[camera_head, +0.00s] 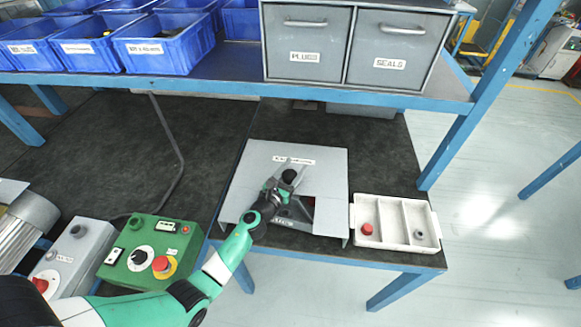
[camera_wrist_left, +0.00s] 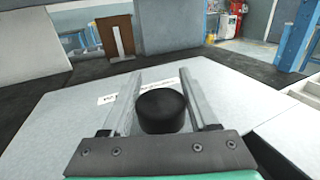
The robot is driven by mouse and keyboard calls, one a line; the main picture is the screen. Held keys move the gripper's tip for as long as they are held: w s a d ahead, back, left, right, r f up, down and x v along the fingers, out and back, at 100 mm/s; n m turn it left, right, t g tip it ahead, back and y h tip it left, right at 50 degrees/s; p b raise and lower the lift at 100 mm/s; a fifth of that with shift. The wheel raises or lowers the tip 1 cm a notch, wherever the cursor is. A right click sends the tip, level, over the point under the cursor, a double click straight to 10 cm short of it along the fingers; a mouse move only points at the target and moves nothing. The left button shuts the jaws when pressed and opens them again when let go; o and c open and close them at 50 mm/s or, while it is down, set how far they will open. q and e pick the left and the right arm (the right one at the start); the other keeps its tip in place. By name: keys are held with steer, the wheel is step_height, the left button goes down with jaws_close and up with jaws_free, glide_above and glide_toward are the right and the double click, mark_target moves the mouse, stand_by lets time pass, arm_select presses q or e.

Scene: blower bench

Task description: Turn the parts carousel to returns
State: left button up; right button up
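The parts carousel shows as a flat grey housing (camera_head: 250,190) on the dark bench, with a white label (camera_head: 305,161) too small to read. A black round knob (camera_head: 289,176) stands on its top and also shows in the left wrist view (camera_wrist_left: 163,112). My left gripper (camera_head: 291,170) is over the housing with its fingers on either side of the knob. In the left wrist view narrow gaps show between the knob and the fingers, so the gripper looks open around it. A dark opening with some red shows beside the gripper, mostly hidden. My right gripper is out of view.
A white divided tray (camera_head: 395,222) with a red part (camera_head: 367,229) and a grey ring (camera_head: 418,235) stands right of the housing. A green control box (camera_head: 152,252) stands to the left. A shelf with blue bins (camera_head: 165,45) and PLUGS and SEALS drawers (camera_head: 352,45) is behind.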

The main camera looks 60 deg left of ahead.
arm_select(q)
steer(key=o, duration=0.4)
steer(key=shift+s+d, duration=0.15)
steer(key=shift+s, duration=0.1)
steer(key=p+v, duration=0.1)
steer(key=v, duration=1)
steer(key=shift+p, duration=0.4)
